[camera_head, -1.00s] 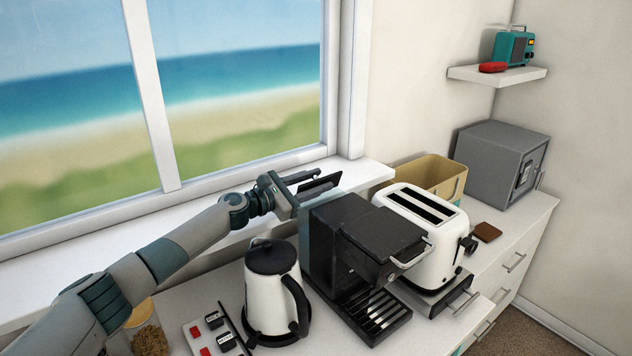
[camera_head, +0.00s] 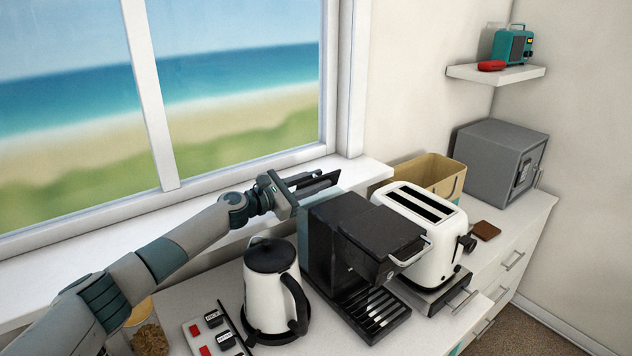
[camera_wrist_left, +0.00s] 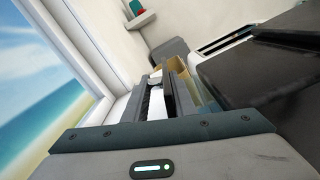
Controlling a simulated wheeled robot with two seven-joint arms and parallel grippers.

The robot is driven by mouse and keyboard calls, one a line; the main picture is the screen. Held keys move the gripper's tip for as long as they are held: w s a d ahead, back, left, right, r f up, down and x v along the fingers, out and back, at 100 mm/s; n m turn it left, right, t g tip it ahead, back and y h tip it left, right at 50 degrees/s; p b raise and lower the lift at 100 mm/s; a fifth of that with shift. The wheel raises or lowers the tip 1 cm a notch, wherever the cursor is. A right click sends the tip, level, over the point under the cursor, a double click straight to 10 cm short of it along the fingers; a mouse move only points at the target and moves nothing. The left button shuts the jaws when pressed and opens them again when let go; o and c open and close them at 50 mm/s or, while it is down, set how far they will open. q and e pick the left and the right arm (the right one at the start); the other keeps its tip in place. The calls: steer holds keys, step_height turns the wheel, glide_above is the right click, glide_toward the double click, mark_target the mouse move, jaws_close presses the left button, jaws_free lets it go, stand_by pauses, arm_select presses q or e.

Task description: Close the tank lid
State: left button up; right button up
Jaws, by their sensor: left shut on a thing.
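The black coffee machine (camera_head: 355,235) stands on the counter, and its pale bluish, see-through tank (camera_head: 304,238) shows along its back left side. My left gripper (camera_head: 316,184) reaches in from the left above the tank, close behind the machine's top. Its dark fingers are close together, shut on a thin part that appears to be the raised tank lid; the fingers mostly hide it. In the left wrist view the fingers (camera_wrist_left: 164,98) point away, with the machine (camera_wrist_left: 285,75) close on the right. My right gripper is not in view.
A white kettle (camera_head: 270,290) stands left of the machine, below my left arm. A white toaster (camera_head: 432,250) stands close on its right. A tan box (camera_head: 440,172) and a grey safe (camera_head: 490,165) are farther back. The window sill (camera_head: 372,177) runs behind the gripper.

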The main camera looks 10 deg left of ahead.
arm_select(q)
steer(key=shift+a+r+m, duration=0.15)
steer(key=shift+r+m, duration=0.15)
steer(key=shift+r, duration=0.05)
steer(key=m, duration=0.2)
steer(key=shift+s+d+m, duration=0.2)
steer(key=shift+d+m, duration=0.1)
steer(key=m, duration=0.1)
steer(key=b, duration=0.1)
steer(key=m, duration=0.1)
steer(key=shift+s+d+f+m, duration=0.15)
steer(key=shift+s+d+m, duration=0.1)
steer(key=shift+m, duration=0.05)
steer(key=shift+s+d+m+b, duration=0.1)
steer(key=shift+m+b, duration=0.35)
steer(key=shift+m, duration=0.15)
steer(key=o, duration=0.9)
steer(key=shift+c, duration=0.2)
steer(key=shift+f, duration=0.1)
steer(key=shift+s+d+f, duration=0.1)
steer(key=shift+s+f, duration=0.05)
steer(key=shift+f, duration=0.15)
